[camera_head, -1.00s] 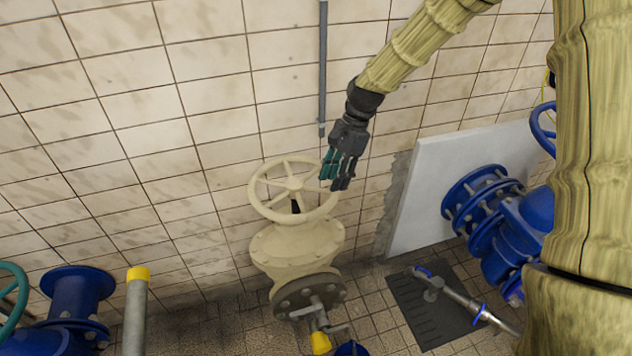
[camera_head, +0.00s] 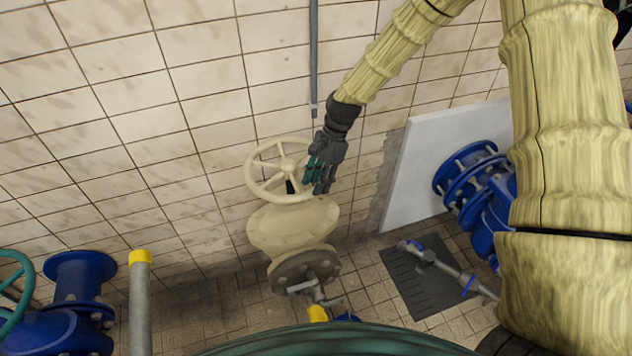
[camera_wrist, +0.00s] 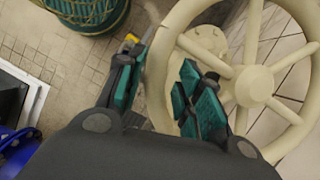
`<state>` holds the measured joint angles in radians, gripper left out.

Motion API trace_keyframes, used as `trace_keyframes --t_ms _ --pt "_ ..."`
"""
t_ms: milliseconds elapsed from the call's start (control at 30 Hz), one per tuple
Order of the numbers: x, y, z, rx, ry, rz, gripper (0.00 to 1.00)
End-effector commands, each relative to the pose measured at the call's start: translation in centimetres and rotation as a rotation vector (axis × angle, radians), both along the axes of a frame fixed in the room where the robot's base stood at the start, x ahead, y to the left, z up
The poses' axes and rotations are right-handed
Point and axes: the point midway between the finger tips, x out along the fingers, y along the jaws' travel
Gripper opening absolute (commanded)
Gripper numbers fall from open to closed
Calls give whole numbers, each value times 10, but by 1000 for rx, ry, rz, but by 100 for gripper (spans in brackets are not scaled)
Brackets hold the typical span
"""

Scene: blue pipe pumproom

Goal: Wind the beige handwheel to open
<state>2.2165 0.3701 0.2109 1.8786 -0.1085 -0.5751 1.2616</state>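The beige handwheel (camera_head: 288,164) sits on top of a beige valve body (camera_head: 290,226) in front of the tiled wall. It is a round spoked wheel. In the wrist view its hub and spokes (camera_wrist: 252,85) fill the right side. My gripper (camera_head: 319,180) is at the right side of the wheel's rim. In the wrist view my gripper (camera_wrist: 157,78) is open, with teal-padded fingers on either side of the rim. I see a gap between the left finger and the rim. Whether the right fingers touch the rim I cannot tell.
A grey pipe with a yellow cap (camera_head: 140,300) stands at left, beside a blue valve (camera_head: 75,300) with a green wheel. Blue flanged pipework (camera_head: 470,185) and a white panel (camera_head: 425,165) are at right. A thin grey conduit (camera_head: 314,60) runs down the wall above.

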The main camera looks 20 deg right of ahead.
Motion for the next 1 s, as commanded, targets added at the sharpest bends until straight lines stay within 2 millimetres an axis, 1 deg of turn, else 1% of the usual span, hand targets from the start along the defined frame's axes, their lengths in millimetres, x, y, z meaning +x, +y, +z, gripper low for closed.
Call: trace_keyframes --t_ms 200,533,567,700,733,767,1000 --pt "-2 4 -11 0 0 1 36" --pt "-3 5 -13 -1 -1 1 36" --pt "-2 5 -13 -1 -1 1 34" --pt "-2 5 -13 -1 -1 1 9" --pt "-3 5 -13 -1 -1 1 3" --pt "-2 5 -13 -1 -1 1 0" --pt "-1 6 -13 -1 0 10 0"
